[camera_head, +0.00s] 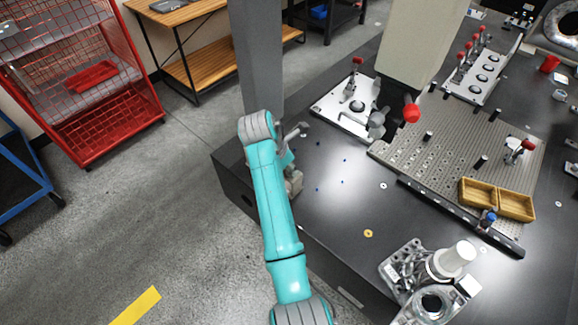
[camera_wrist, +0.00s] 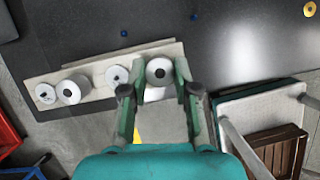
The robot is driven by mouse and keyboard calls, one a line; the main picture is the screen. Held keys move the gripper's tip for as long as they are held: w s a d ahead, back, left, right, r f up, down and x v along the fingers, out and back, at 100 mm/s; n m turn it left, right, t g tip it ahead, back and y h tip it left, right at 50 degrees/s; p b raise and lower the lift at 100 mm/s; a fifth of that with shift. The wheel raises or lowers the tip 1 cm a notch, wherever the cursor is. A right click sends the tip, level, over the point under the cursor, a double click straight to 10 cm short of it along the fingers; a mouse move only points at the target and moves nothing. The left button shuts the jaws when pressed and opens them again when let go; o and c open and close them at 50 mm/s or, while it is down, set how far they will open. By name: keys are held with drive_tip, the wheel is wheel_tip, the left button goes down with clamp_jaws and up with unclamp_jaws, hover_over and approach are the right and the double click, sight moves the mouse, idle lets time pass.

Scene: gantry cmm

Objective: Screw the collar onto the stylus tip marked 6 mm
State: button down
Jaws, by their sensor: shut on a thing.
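My gripper (camera_wrist: 160,84) has its two teal fingers on either side of a pale round collar (camera_wrist: 159,71) with a dark centre, and it is shut on it. The collar is over or at the right part of a pale beige rack (camera_wrist: 98,66). Several round stylus pieces show on the rack to the left, including a larger one (camera_wrist: 69,92) and a smaller one (camera_wrist: 116,75). Their markings are too small to read, so I cannot tell which is 6 mm. In the head view, my gripper (camera_head: 287,160) is low over the black table's left edge, and my arm partly hides the rack (camera_head: 294,182).
The black table (camera_head: 335,215) has small blue dots and a yellow washer (camera_head: 368,233). A grey column (camera_head: 257,60) stands just behind my arm. A perforated plate (camera_head: 455,150) with wooden trays (camera_head: 497,199) is at right. A metal fixture (camera_head: 405,270) stands at front right.

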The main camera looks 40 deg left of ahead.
drive_tip(key=m, duration=0.2)
drive_tip(key=m+h, duration=0.1)
drive_tip(key=m, duration=0.1)
drive_tip(key=shift+f+g+h, duration=0.15)
drive_tip(key=shift+g+h, duration=0.15)
drive_tip(key=shift+g, duration=0.1)
drive_tip(key=shift+d+m, duration=0.1)
drive_tip(key=shift+m, duration=0.2)
drive_tip(key=shift+m+h, duration=0.3)
drive_tip(key=shift+m, duration=0.5)
drive_tip(key=m+g, duration=0.1)
drive_tip(key=m, duration=0.1)
drive_tip(key=m+g+h, duration=0.1)
drive_tip(key=m, duration=0.1)
drive_tip(key=shift+s+f+m, duration=0.1)
drive_tip(key=shift+f+m, duration=0.1)
drive_tip(key=shift+m, duration=0.2)
drive_tip(key=c, duration=1.9)
unclamp_jaws()
drive_tip(key=shift+s, duration=0.1)
drive_tip(key=o, duration=1)
drive_tip(key=shift+o, duration=1)
drive_tip(key=shift+r, duration=0.15)
